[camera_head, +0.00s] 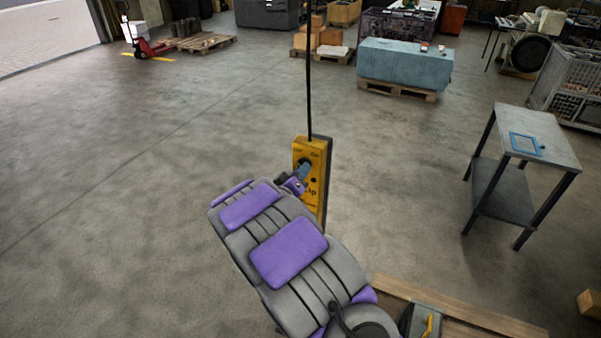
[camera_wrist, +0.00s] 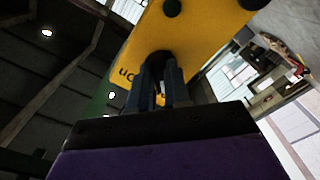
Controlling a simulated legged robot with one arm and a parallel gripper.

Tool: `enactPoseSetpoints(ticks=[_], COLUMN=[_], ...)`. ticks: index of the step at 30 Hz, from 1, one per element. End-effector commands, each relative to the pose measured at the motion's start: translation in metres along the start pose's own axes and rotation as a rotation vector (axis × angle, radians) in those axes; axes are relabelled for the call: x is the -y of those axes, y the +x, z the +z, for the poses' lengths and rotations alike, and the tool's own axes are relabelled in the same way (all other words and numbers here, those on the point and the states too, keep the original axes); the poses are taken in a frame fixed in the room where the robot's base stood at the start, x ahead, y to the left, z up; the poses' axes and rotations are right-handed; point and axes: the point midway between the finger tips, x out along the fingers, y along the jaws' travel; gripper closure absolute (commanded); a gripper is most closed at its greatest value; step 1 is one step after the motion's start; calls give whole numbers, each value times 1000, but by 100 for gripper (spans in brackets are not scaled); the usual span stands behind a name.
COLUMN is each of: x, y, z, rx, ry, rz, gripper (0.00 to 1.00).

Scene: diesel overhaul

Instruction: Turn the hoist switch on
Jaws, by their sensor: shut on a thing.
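The hoist control box (camera_head: 318,172) is a yellow pendant with a dark side, hanging from a black cable in the middle of the head view. It fills the upper part of the wrist view (camera_wrist: 206,35), where part of a printed label shows. My gripper (camera_head: 303,171) reaches the face of the box from the lower left. In the wrist view my gripper's fingers (camera_wrist: 160,80) are shut on the round black switch (camera_wrist: 158,60) on the box. The fingers hide most of the switch, so I cannot tell its turned position. Other dark buttons (camera_wrist: 172,8) show on the box.
A grey metal table (camera_head: 540,136) with a blue frame on top stands at the right. Wooden planks (camera_head: 455,308) lie at the bottom right. A teal block on a pallet (camera_head: 405,65) and a wire cage (camera_head: 572,90) stand farther back. The floor at left is clear.

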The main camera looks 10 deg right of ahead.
Motion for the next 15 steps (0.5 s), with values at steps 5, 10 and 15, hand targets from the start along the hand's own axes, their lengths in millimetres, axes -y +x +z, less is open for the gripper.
enactPoseSetpoints(ticks=[5,10,15], x=[2,4,6], y=[0,0,-1], z=[2,2,2], rx=[4,5,5], ry=[-1,18,85], rz=[-2,-3,-6], gripper=[100,100,100])
